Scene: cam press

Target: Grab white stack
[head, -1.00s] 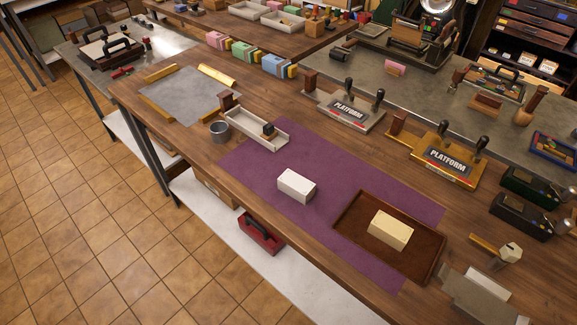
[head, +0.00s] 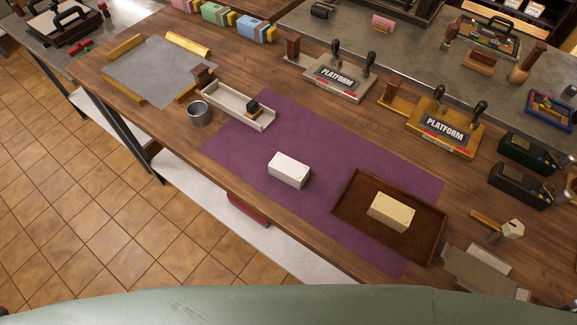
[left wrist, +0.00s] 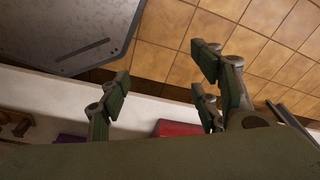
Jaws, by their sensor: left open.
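The white stack (head: 289,170) is a small white block lying on the purple mat (head: 240,148) on the wooden workbench. A cream stack (head: 391,211) lies in the brown tray (head: 345,222) to its right. No gripper shows in the head view. In the left wrist view my left gripper (left wrist: 165,92) is open and empty, its green-padded fingers spread apart. It faces the floor and the white lower shelf, with the white stack out of that view. My right gripper is not in view.
A white narrow tray (head: 238,106) and a metal cup (head: 199,114) stand left of the mat. Two platform presses (head: 338,78) (head: 445,130) stand behind it. A red box (head: 248,209) sits on the shelf below. The mat around the white stack is clear.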

